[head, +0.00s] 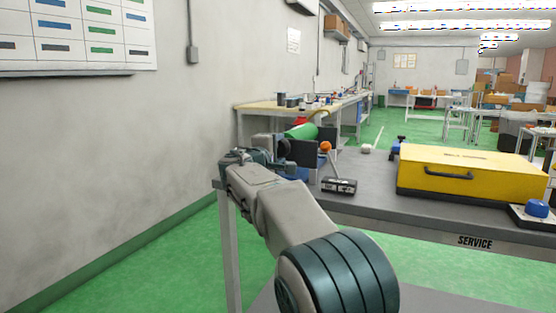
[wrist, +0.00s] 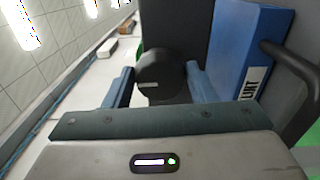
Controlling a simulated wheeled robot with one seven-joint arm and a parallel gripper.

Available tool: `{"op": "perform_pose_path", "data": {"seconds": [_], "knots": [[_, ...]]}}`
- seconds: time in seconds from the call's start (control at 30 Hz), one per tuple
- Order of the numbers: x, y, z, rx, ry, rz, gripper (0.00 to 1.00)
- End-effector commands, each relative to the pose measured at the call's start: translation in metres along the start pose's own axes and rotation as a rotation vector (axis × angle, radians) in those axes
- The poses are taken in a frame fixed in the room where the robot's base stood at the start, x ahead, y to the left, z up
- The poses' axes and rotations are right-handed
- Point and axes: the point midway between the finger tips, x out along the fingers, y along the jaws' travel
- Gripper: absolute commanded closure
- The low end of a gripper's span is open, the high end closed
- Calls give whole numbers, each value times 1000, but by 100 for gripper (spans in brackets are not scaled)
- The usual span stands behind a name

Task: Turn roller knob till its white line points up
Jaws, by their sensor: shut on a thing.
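The roller knob (wrist: 160,72) is a round black cap in the middle of the wrist view. A short white line (wrist: 148,85) shows on its lower left part and lies roughly level in that picture. My gripper (wrist: 161,84) is shut on the knob, with one blue finger at its left and one at its right. In the head view my gripper (head: 262,158) is at the left end of the bench, beside the green roller (head: 300,132). The knob's line cannot be made out there.
A blue housing (wrist: 243,45) with a partly readable label stands right of the knob, with a dark curved handle (wrist: 292,65) beside it. An orange-topped lever (head: 326,147), a yellow case (head: 465,175) and a blue button (head: 537,208) are further right on the bench.

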Motion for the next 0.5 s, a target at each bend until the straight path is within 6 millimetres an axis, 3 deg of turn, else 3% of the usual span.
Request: {"op": "perform_pose_path", "data": {"seconds": [0.5], "knots": [[0, 0, 0, 57, 1, -1, 72]]}}
